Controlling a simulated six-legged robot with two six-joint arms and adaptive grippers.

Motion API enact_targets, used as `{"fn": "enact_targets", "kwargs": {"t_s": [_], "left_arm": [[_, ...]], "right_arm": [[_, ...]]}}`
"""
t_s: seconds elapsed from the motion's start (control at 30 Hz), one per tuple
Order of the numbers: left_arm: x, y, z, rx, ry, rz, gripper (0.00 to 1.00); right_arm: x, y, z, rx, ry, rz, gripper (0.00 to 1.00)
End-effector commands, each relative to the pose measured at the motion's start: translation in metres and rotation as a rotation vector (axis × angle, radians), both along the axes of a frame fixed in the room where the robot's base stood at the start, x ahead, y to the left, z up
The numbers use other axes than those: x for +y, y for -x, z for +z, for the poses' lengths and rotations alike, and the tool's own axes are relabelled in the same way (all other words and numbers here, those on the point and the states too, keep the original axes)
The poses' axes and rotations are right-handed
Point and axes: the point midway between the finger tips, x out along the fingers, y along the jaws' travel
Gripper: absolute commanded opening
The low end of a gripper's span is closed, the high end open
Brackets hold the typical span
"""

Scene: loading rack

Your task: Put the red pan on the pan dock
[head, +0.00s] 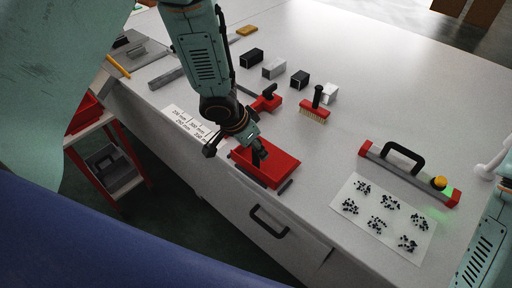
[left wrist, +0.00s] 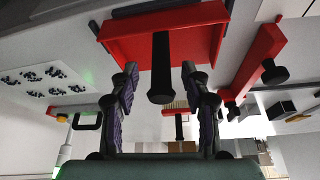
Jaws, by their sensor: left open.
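The red pan (head: 280,168) lies on the white bench near its front edge, with its black handle (head: 257,152) sticking up. My left gripper (head: 250,142) is over the pan at the handle. In the left wrist view the red pan (left wrist: 205,38) is at the top, and its black handle (left wrist: 161,70) runs between the two spread fingers of my open left gripper (left wrist: 158,85). A gap shows on both sides of the handle. I cannot pick out the pan dock with certainty. My right gripper is out of view; only part of my right arm shows at the right edge.
A brush (head: 315,108), a red tool with a black knob (head: 268,101) and several small blocks stand behind the pan. A white sheet with dark bits (head: 365,215) and a red-ended bar with a black handle (head: 415,172) lie to the right. A drawer handle (head: 268,222) is below the edge.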

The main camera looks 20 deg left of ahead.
Motion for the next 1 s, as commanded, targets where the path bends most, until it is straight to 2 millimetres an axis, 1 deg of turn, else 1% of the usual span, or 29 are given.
{"fn": "enact_targets", "kwargs": {"t_s": [0.03, 0.1, 0.3, 0.4, 0.5, 0.67, 0.87, 0.97, 1.0], "left_arm": [[0.002, 0.003, 0.013, -0.003, 0.001, 0.001, 0.47], [0.006, 0.007, 0.028, -0.003, 0.001, 0.002, 0.47], [0.014, 0.021, 0.066, -0.002, 0.001, 0.003, 0.47], [0.017, 0.027, 0.081, -0.001, 0.001, 0.001, 0.47], [0.02, 0.03, 0.09, -0.001, 0.002, 0.002, 0.47], [0.021, 0.034, 0.096, 0.0, 0.0, 0.0, 0.47], [0.021, 0.036, 0.094, 0.004, 0.003, 0.003, 0.47], [0.017, 0.05, 0.079, 0.042, 0.029, 0.026, 0.47], [0.014, 0.062, 0.068, 0.069, 0.049, 0.044, 0.47]], "right_arm": [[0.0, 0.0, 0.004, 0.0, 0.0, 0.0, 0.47], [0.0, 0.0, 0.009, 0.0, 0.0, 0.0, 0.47], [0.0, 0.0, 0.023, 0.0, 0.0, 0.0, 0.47], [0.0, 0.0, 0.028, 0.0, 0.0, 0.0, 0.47], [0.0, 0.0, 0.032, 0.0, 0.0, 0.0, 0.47], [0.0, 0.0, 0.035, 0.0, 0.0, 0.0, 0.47], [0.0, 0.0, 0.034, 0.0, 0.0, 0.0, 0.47], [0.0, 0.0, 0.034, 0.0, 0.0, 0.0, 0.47], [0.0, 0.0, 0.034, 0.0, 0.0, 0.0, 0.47]]}}
